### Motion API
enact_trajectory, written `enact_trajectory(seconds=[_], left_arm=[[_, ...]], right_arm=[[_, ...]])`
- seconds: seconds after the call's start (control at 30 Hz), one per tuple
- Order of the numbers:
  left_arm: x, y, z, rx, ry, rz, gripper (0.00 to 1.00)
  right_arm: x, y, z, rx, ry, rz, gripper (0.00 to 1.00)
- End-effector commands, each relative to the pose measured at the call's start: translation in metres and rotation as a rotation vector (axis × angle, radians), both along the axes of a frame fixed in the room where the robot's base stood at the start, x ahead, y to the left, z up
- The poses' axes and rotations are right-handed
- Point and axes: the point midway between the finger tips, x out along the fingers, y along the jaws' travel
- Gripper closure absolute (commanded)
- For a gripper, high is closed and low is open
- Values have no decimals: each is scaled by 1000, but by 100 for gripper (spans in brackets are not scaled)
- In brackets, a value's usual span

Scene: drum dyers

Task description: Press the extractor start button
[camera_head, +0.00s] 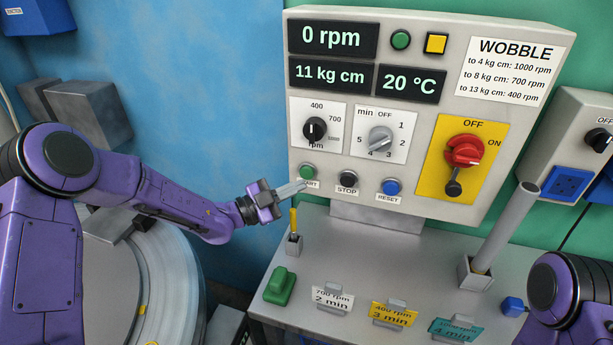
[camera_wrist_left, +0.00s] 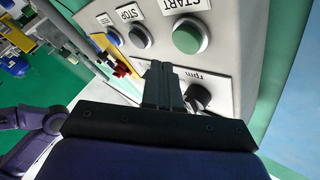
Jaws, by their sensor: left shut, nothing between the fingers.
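The green START button (camera_head: 307,171) sits at the lower left of the grey control panel (camera_head: 405,192), above its partly covered label. It also shows large in the left wrist view (camera_wrist_left: 188,37), with its label above it. My left gripper (camera_head: 304,186) is shut and empty, its fingertips just below the button in the head view. In the left wrist view the shut fingers (camera_wrist_left: 163,68) lie between the START button and the rpm knob (camera_wrist_left: 198,97). I cannot tell whether the tips touch the panel. My right gripper is not in view.
The black STOP button (camera_head: 348,179) and blue RESET button (camera_head: 391,187) are right of START. The display (camera_head: 333,38) reads 0 rpm. A red rotary switch (camera_head: 464,152) is on the right. Below, a yellow-handled tool (camera_head: 294,222) stands in a holder near my left gripper.

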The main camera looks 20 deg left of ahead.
Motion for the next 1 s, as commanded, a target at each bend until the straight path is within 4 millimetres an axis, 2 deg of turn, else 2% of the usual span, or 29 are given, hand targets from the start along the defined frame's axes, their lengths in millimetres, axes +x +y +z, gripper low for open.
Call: enact_trajectory(seconds=[0.03, 0.23, 1.0], left_arm=[[5, 0, -4, 2, -1, -1, 100], [16, -1, -2, 0, 0, 0, 100], [17, -1, -1, -1, 1, 0, 100]], right_arm=[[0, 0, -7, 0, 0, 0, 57], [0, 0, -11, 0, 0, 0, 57], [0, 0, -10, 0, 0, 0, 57]])
